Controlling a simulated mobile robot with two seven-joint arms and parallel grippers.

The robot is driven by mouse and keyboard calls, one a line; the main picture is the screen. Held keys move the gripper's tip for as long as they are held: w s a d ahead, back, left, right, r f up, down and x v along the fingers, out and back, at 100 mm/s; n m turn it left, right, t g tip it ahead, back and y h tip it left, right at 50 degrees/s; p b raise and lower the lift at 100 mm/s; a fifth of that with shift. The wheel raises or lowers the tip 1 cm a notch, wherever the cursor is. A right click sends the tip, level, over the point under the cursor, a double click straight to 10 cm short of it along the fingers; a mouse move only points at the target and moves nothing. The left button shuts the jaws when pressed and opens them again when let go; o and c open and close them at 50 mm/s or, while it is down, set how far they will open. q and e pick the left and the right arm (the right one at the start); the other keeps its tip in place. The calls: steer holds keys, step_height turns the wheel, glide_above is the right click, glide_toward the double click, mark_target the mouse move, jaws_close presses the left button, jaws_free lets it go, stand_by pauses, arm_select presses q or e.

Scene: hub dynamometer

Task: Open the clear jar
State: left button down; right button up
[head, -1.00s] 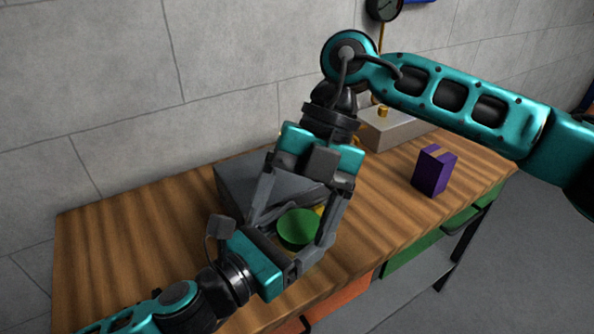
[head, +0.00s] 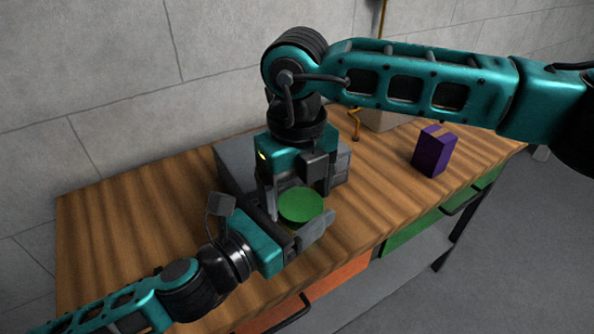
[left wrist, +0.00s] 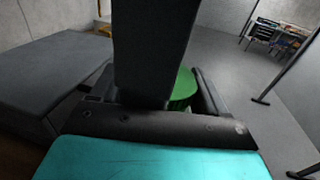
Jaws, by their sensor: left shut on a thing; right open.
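The clear jar shows mainly as its round green lid (head: 301,206); its body is hidden behind my grippers. The lid also shows in the left wrist view (left wrist: 184,88), partly behind a dark finger. My left gripper (head: 303,228) comes in low from the left and is shut on the jar below the lid. My right gripper (head: 299,196) points down from above, open, with its fingers close to the lid. Its far finger is partly hidden, and I cannot tell whether it touches the lid.
A grey box (head: 232,165) stands right behind the jar on the wooden table (head: 130,220). A purple box (head: 434,152) stands to the right, with a pale block (head: 385,117) behind it. Drawers (head: 320,285) sit under the front edge. The table's left part is clear.

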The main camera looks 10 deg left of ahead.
steer(key=shift+f, duration=0.3)
steer(key=shift+s+a, duration=0.1)
steer(key=c, duration=0.9)
steer(key=n, duration=0.5)
steer(key=shift+s+a+r+n, duration=0.1)
steer(key=shift+s+n, duration=0.1)
steer(key=shift+n, duration=0.2)
steer(key=o, duration=1.1)
steer(key=shift+o, duration=0.2)
